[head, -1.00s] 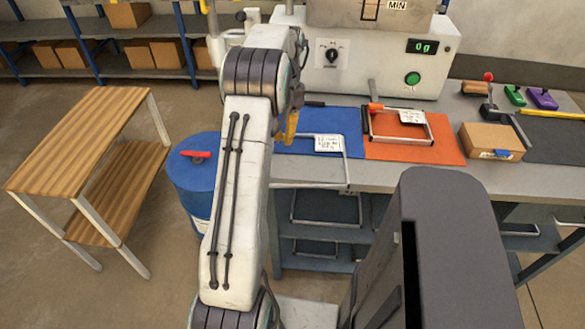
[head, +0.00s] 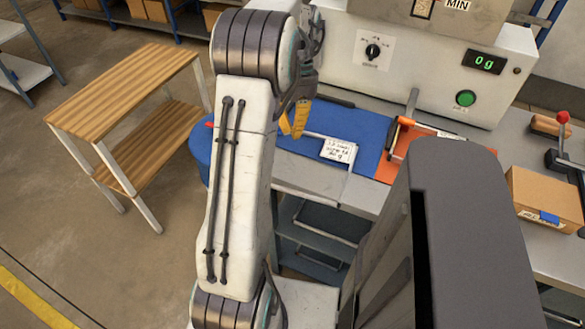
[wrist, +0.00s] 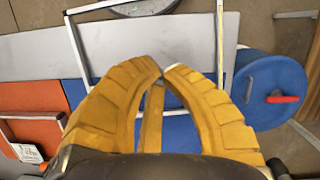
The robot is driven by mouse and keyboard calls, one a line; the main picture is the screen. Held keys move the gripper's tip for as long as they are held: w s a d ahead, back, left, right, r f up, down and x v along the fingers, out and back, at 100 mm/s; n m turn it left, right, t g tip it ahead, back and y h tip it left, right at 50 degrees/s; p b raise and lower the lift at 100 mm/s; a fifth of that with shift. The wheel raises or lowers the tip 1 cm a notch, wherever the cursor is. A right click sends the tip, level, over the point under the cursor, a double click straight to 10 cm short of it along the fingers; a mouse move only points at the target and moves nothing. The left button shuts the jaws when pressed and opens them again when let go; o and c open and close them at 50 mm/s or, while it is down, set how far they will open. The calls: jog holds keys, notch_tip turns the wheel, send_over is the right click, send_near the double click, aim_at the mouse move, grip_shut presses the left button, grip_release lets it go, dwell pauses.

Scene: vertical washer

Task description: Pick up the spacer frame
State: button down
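A thin white wire frame with a handwritten label (head: 339,150) lies on the blue mat (head: 368,132) and extends past its front edge; I take it as the spacer frame. My gripper (head: 297,118) has yellow fingers and is beside the frame's left end, partly hidden by my arm. In the wrist view my gripper's fingertips (wrist: 163,68) almost meet, with no object seen between them. White frame bars (wrist: 78,55) show beyond and around the fingers, apart from them as far as I can tell. The frame's height below the fingers is unclear.
A second labelled frame with an orange-and-black clamp (head: 403,122) lies on an orange mat (head: 388,168). The white machine (head: 400,62) stands behind. A blue drum (wrist: 262,85) with a red handle stands beside the bench. A cardboard box (head: 545,197) is at right.

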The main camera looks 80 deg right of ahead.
aim_at(287, 181)
jog(key=p+x, duration=0.2)
jog(key=x, duration=0.8)
jog(key=shift+w+a+f, duration=0.1)
jog(key=shift+w, duration=0.1)
jog(key=shift+a+r+p, duration=0.2)
jog(key=shift+a+p, duration=0.5)
jog(key=shift+a, duration=0.1)
jog(key=shift+w+a+f+p, duration=0.1)
jog(key=shift+a+p, duration=0.55)
jog(key=shift+a, duration=0.4)
